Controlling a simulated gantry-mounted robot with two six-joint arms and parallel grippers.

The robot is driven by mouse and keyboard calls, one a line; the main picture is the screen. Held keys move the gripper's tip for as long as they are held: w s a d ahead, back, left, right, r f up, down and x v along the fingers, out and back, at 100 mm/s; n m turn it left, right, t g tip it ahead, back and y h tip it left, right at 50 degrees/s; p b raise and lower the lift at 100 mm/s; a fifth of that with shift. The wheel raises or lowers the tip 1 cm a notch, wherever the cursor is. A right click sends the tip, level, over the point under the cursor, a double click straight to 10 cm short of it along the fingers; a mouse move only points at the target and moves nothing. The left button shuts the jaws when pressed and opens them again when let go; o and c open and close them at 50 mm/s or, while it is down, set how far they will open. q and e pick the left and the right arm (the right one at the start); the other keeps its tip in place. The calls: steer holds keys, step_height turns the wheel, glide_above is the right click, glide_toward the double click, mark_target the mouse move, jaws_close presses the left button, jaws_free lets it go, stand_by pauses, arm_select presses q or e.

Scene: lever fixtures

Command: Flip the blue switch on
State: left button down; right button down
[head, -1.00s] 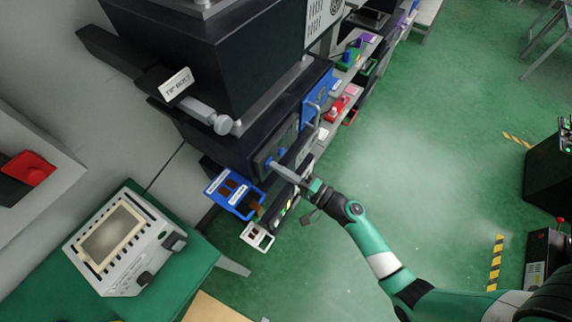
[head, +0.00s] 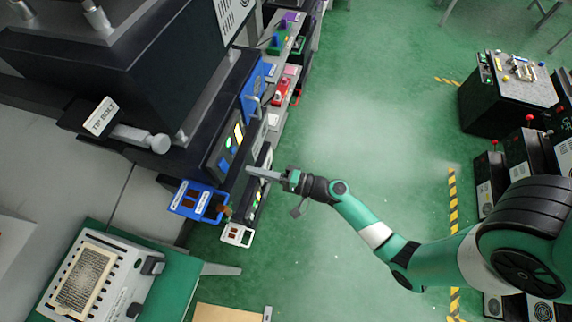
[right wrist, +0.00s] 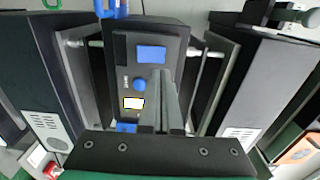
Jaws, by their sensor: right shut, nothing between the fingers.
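A dark control panel (head: 216,158) on the black machine carries blue parts. In the right wrist view it shows a blue square (right wrist: 151,54), a round blue knob (right wrist: 139,85), a bright yellow-white rectangle (right wrist: 133,103) and a blue piece (right wrist: 126,127) low down, partly hidden. I cannot tell which blue part is the switch or its position. My right gripper (head: 250,169) is shut and empty, just right of the panel and apart from it in the head view. Its fingers (right wrist: 168,105) cover part of the panel's right side in the right wrist view. My left gripper is not in view.
A grey instrument (head: 97,285) stands on a green table at lower left. The green floor (head: 340,120) to the right is open.

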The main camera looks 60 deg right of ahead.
steer(key=s+d+r, duration=0.1)
steer(key=s, duration=0.6)
steer(key=shift+d, duration=0.1)
